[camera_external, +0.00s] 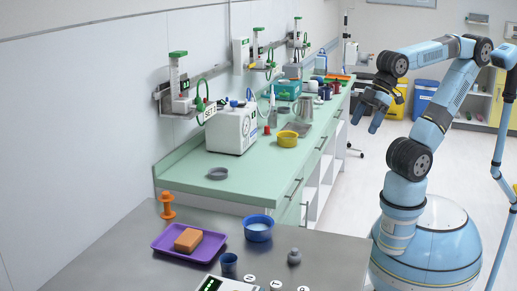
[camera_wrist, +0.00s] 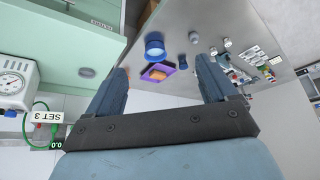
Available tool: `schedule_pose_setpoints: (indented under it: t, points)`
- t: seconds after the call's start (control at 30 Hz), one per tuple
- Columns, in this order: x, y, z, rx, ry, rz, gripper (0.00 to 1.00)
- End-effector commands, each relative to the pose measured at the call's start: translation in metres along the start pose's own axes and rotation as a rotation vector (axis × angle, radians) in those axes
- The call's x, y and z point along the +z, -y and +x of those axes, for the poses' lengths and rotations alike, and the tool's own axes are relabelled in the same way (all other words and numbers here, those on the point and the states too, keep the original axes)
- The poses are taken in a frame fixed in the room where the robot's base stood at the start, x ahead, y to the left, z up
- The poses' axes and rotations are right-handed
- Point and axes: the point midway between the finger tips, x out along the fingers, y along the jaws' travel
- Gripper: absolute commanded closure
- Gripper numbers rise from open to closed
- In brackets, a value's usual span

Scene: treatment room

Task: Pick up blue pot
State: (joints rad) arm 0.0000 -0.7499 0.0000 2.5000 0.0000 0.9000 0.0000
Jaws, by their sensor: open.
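The blue pot (camera_external: 258,228), a low round vessel, stands on the grey metal table (camera_external: 330,262) near its back edge. In the wrist view the blue pot (camera_wrist: 154,46) shows far off, above the gap between the fingers. My gripper (camera_external: 367,118) is raised in the air to the right of the green counter, well apart from the pot. In the wrist view my gripper (camera_wrist: 161,67) has its two blue fingers spread wide with nothing held between them.
A purple tray (camera_external: 168,250) with an orange-brown block (camera_external: 188,239), a small dark blue cup (camera_external: 228,263), an orange spool-like piece (camera_external: 167,206) and a grey weight (camera_external: 294,256) surround the pot. The green counter (camera_external: 190,178) behind carries a white device (camera_external: 231,130) and yellow bowl (camera_external: 288,139).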

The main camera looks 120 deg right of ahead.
Motion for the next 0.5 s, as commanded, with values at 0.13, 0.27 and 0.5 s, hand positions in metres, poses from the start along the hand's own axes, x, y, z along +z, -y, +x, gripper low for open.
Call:
schedule_pose_setpoints:
  t: [0.13,0.27,0.5]
  points:
    - [0.000,0.000,0.000,0.000,0.000,0.000,0.17]
    - [0.000,0.000,0.000,0.000,0.000,0.000,0.17]
    - [-0.009,-0.007,0.011,0.049,0.047,-0.084,0.17]
